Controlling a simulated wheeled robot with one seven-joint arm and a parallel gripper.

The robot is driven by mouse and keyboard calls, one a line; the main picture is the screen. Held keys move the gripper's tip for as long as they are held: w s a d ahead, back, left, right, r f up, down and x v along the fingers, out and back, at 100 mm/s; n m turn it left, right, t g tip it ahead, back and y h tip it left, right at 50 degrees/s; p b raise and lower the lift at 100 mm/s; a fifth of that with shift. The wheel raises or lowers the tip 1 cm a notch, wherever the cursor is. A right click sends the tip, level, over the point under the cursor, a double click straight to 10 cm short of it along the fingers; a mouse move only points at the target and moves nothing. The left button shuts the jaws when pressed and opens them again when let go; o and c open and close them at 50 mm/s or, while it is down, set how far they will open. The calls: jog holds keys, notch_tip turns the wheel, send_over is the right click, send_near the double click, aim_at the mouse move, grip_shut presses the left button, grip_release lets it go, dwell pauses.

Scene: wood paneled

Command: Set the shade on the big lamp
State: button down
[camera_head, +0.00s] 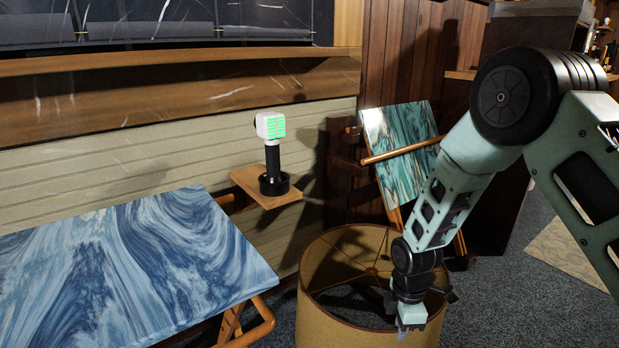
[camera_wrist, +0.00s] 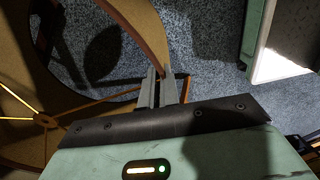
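A large tan drum lampshade (camera_head: 345,335) stands low at the bottom centre of the head view, its open top showing a wire spider. My gripper (camera_head: 403,331) is at its near right rim. In the wrist view the fingers (camera_wrist: 160,88) are close together with the shade's rim (camera_wrist: 150,35) running in between them, so they look shut on it. The spider wires (camera_wrist: 42,119) show at left.
A blue marbled table (camera_head: 130,265) fills the lower left. A tilted teal marbled panel (camera_head: 400,140) on a wooden frame stands behind the shade. A panelled wall (camera_head: 120,165) backs the lamp. Grey carpet (camera_head: 510,310) is open at right, with a beige rug (camera_head: 570,250).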

jog(key=s+d+r+m, duration=0.2)
jog(key=d+r+m, duration=0.9)
jog(key=m, duration=0.7)
notch_tip(320, 180, up, 25)
jog(key=s+d+p, duration=0.1)
jog(key=s+p, duration=0.1)
jog(key=p, duration=3.4)
jog(key=shift+t+y, duration=0.3)
jog(key=shift+y, duration=0.1)
